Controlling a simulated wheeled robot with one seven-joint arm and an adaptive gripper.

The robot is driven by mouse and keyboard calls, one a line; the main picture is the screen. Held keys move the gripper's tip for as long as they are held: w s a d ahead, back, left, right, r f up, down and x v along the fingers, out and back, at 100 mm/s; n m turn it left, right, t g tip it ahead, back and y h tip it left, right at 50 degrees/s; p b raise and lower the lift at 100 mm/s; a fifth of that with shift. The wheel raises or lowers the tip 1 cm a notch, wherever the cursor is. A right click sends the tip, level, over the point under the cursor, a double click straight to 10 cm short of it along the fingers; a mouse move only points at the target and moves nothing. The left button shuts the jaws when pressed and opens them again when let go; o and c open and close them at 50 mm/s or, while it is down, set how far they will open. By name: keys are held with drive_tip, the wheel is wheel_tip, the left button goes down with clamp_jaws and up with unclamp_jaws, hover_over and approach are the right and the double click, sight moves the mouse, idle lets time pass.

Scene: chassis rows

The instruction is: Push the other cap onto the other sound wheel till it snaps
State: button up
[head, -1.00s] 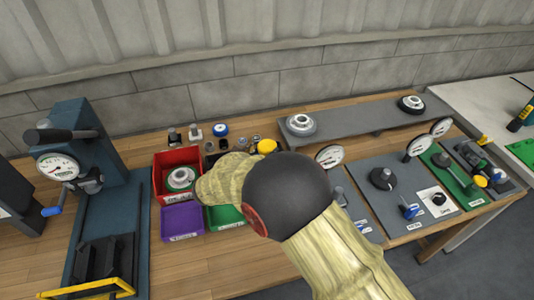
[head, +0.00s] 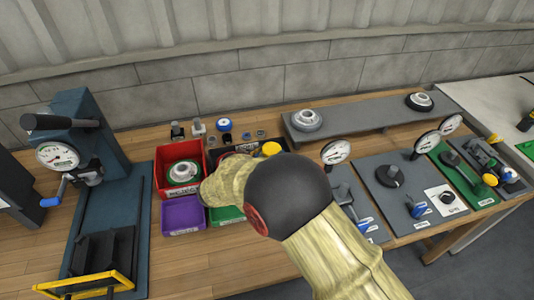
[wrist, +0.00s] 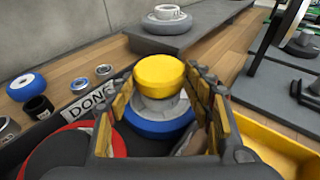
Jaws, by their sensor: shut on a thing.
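The yellow cap (wrist: 160,77) stands between my fingers in the wrist view; it also shows just past my wrist in the head view (head: 271,149). My gripper (wrist: 160,80) is shut on it from both sides. Right below the cap is a wheel with a grey hub and blue rim (wrist: 160,118). I cannot tell whether the cap is fully seated on it. A red-rimmed wheel with a dark top (wrist: 75,155) lies at the lower left, in the dark tray marked DONE (wrist: 88,106). My arm hides most of this in the head view.
Another blue wheel (head: 224,125) stands behind the bins. A purple bin (head: 183,213) is in front. A grey shelf (head: 365,122) carries two wheels. Panels with dials (head: 390,180) fill the right side.

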drive_tip(key=shift+f, duration=0.8)
idle(0.9)
drive_tip(key=shift+s+d+f+b, duration=0.15)
drive_tip(key=shift+f+b, duration=0.15)
drive_tip(key=shift+f, duration=0.25)
drive_tip(key=o, duration=1.2)
drive_tip(key=shift+f, duration=0.25)
drive_tip(key=shift+s, duration=0.1)
drive_tip(key=v, duration=0.4)
drive_tip(key=r+v, duration=0.1)
drive_tip(key=v, duration=0.7)
drive_tip(key=shift+w+r, duration=0.2)
drive_tip(key=shift+w, duration=0.1)
